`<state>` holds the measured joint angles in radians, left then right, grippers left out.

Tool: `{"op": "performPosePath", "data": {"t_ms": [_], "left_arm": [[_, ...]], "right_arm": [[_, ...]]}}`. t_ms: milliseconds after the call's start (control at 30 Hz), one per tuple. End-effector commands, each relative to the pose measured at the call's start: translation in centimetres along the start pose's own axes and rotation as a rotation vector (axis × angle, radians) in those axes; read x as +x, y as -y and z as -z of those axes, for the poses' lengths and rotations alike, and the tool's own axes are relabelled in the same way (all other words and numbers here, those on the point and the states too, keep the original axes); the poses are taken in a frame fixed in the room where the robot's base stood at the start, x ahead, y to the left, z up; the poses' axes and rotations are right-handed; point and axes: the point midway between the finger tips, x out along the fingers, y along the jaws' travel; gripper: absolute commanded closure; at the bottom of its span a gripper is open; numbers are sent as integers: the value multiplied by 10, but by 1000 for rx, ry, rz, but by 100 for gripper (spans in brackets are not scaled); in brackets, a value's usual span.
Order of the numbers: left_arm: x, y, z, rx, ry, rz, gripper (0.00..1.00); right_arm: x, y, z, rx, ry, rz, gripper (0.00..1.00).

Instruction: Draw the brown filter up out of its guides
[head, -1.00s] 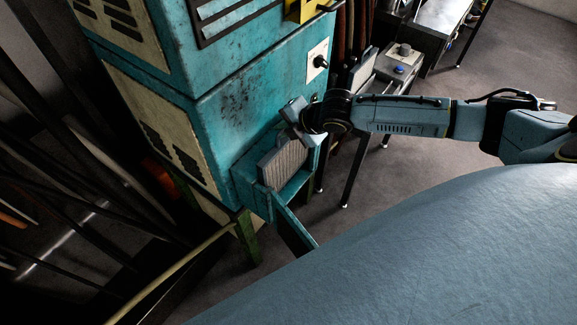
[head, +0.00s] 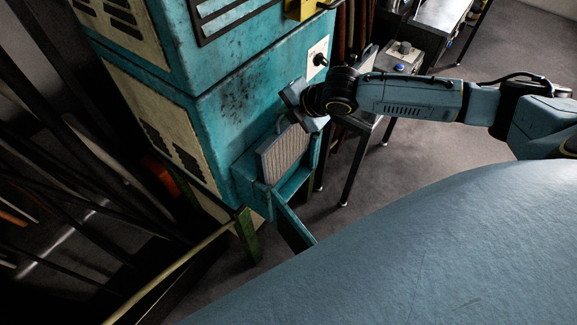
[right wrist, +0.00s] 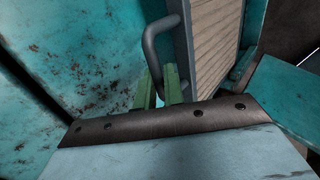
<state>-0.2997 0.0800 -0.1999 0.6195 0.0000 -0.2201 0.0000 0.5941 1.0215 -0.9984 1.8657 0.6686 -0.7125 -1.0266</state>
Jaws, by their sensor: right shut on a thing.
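The brown filter (head: 285,153) is a flat panel with a pleated tan face and a grey frame. It stands in the open teal housing (head: 244,186) on the cabinet's side, its upper part showing above the housing's walls and its lower edge hidden inside. My right gripper (head: 284,116) is at its top edge. In the right wrist view the green fingers (right wrist: 161,86) are shut on the filter's grey bar handle (right wrist: 151,50), and the pleated face (right wrist: 213,45) shows just right of it. The guides are hidden. My left gripper is not in view.
The teal cabinet (head: 235,100) rises close beside the gripper. The housing's door (head: 293,224) hangs open at the front. A metal stand with a grey control box (head: 398,58) is behind my right arm.

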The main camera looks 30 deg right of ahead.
Motion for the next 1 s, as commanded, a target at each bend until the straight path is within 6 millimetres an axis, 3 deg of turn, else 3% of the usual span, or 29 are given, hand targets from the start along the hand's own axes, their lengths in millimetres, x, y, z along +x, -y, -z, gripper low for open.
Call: {"op": "performPosePath", "data": {"t_ms": [1000], "left_arm": [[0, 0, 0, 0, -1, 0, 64]], "right_arm": [[-59, -58, 0, -2, 1, -4, 100]]}}
